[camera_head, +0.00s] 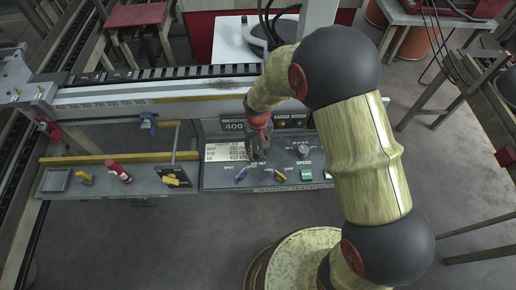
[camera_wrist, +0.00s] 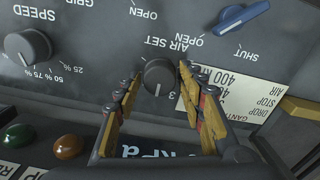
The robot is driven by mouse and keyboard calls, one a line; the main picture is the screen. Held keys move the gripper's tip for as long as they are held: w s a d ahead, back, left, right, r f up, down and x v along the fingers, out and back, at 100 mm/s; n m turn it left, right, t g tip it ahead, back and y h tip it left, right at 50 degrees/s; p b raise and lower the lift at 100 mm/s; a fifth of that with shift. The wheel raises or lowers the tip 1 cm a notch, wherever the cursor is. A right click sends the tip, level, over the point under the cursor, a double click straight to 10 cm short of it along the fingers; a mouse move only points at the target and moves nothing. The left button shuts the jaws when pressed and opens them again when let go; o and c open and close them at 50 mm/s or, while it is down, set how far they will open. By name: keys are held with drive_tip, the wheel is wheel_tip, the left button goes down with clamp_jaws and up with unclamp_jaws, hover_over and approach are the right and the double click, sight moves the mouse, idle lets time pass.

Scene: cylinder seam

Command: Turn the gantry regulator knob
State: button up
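The dark round AIR SET knob (camera_wrist: 159,76), with a white pointer mark, sits on the grey control panel (camera_wrist: 75,85) in the wrist view. My gripper (camera_wrist: 157,78) is open, its two yellow-and-dark fingers on either side of this knob. A narrow gap shows between each fingertip and the knob, though depth is hard to judge. In the head view my gripper (camera_head: 258,155) reaches down to the panel (camera_head: 215,183) by the AIR SET label, and it hides the knob there.
The SPEED knob (camera_wrist: 28,46) and green (camera_wrist: 18,136) and amber (camera_wrist: 68,147) buttons are left in the wrist view. A blue lever (camera_wrist: 243,17) is upper right. In the head view a ledge (camera_head: 110,185) with a red handle (camera_head: 118,171) extends left of the panel.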

sight(258, 151)
drive_tip(key=shift+o, duration=1)
wheel_tip(258, 151, up, 12)
drive_tip(key=shift+s, duration=0.15)
drive_tip(key=s+d+r+m+t+b, duration=0.1)
drive_tip(key=s+d+r+t+b, duration=0.1)
drive_tip(key=s+d+r, duration=0.5)
drive_tip(key=s+d+r+m+t+b, duration=0.1)
drive_tip(key=s+d+r+t+b, duration=0.1)
drive_tip(key=s+d+r, duration=0.5)
drive_tip(key=s+r+t, duration=0.1)
drive_tip(key=s+r, duration=0.3)
drive_tip(key=s, duration=0.2)
drive_tip(key=shift+s+d+r+m+t, duration=0.15)
drive_tip(key=shift+r+m+t, duration=0.1)
drive_tip(key=shift+m+t, duration=0.05)
idle(4.0)
